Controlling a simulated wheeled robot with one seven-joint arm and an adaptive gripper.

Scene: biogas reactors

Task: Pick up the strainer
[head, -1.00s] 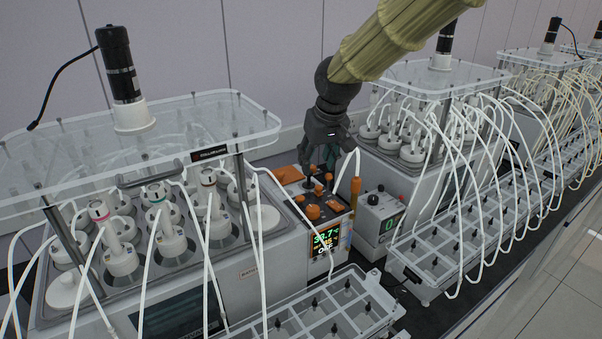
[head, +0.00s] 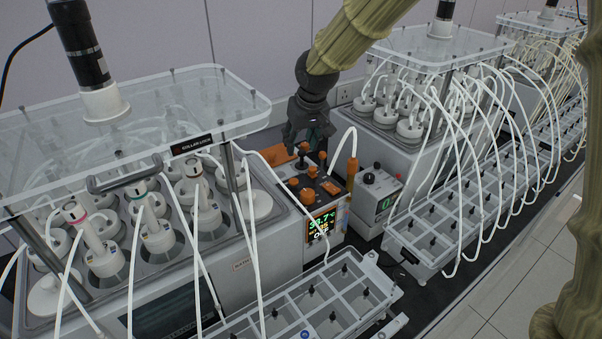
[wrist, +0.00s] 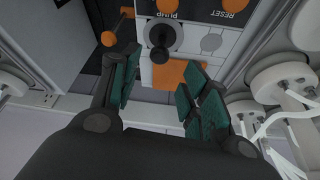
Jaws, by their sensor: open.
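No piece is plainly recognisable as a strainer. A dark upright piece with a round knob and a grey disc (wrist: 160,38) shows between the fingertips in the wrist view, and I cannot tell if it is the strainer. It stands over the panel of the controller box (head: 325,222), which has orange knobs and a lit display. My gripper (head: 306,145) is above the back of this box. In the wrist view my gripper (wrist: 158,70) is open, with green-padded fingers apart and nothing held. The fingers appear clear of the dark piece.
A reactor unit with a clear top plate (head: 215,95) stands left, another with a clear lid (head: 425,48) right. An orange stick (head: 352,172) rises at the box's right side, near a small grey unit (head: 376,200). White tubes (head: 455,150) hang over the trays.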

